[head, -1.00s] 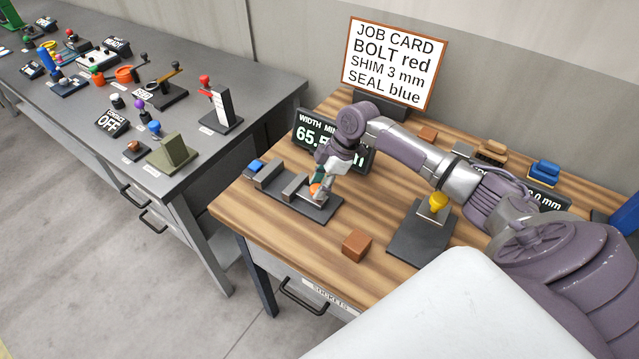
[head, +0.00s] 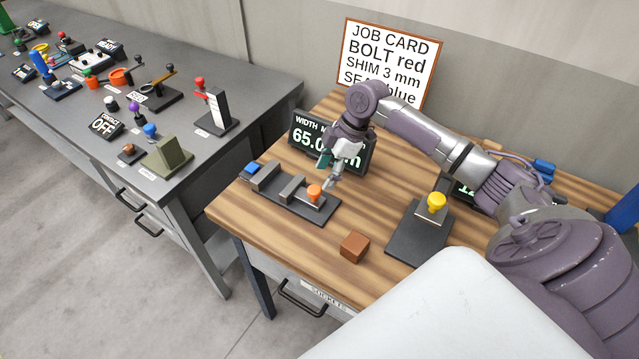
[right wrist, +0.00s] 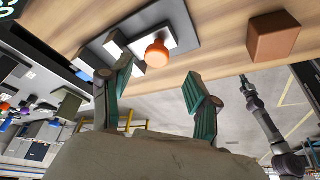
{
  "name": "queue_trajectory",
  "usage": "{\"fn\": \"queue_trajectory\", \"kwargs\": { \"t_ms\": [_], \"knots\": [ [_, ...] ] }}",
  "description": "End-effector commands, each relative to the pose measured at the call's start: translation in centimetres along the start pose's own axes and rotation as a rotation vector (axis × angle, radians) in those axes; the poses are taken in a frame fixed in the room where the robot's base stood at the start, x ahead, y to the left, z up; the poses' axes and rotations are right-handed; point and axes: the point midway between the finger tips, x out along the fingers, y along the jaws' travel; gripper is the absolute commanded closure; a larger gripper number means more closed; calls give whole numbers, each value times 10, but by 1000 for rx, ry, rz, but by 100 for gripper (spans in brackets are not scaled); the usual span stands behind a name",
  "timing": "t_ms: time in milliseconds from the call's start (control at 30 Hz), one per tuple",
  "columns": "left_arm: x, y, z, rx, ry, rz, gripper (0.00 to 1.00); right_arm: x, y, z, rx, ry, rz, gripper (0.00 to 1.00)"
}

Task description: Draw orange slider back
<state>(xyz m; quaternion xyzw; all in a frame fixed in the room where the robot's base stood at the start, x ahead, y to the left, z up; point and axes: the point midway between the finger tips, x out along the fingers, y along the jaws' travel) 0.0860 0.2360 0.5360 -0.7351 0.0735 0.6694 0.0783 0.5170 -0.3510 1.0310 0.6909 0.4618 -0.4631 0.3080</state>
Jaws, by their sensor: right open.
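The orange slider knob (head: 314,192) sits at the right end of a dark fixture (head: 322,210) on the wooden bench. It also shows in the right wrist view (right wrist: 157,53), on a pale block, just beyond my fingers. My right gripper (head: 330,172) is just above and behind the knob, apart from it. In the right wrist view its two green-padded fingers (right wrist: 159,80) are spread with nothing between them. A dark arm at the right of that view appears to be my left one; its gripper (right wrist: 250,90) is too small to read.
Grey blocks (head: 291,188) and a blue piece (head: 252,168) stand on the same fixture. A width display (head: 300,130) stands behind, partly covered by my arm. A brown cube (head: 354,246) and a yellow-knobbed fixture (head: 436,203) are to the right. The front bench edge is clear.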

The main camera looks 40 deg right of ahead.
Motion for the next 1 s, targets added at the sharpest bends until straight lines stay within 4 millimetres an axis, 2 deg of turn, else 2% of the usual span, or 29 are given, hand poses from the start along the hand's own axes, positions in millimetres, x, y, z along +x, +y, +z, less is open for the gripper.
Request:
{"fn": "queue_trajectory", "kwargs": {
  "t_ms": [100, 333, 500, 1000],
  "knots": [
    [0, 1, 0, 0, -1, 1, 100, -26, 0, 1, -1, -2, 3, 39],
    [0, 1, 1, 0, -1, 1, 100, -57, 0, 2, 1, -1, 0, 39],
    [0, 1, 1, 0, -1, 1, 100, -63, -1, 2, 1, -1, -1, 39],
    [0, 1, 0, 0, -1, 1, 100, -63, -1, 1, 1, 0, -1, 39]
  ]
}}
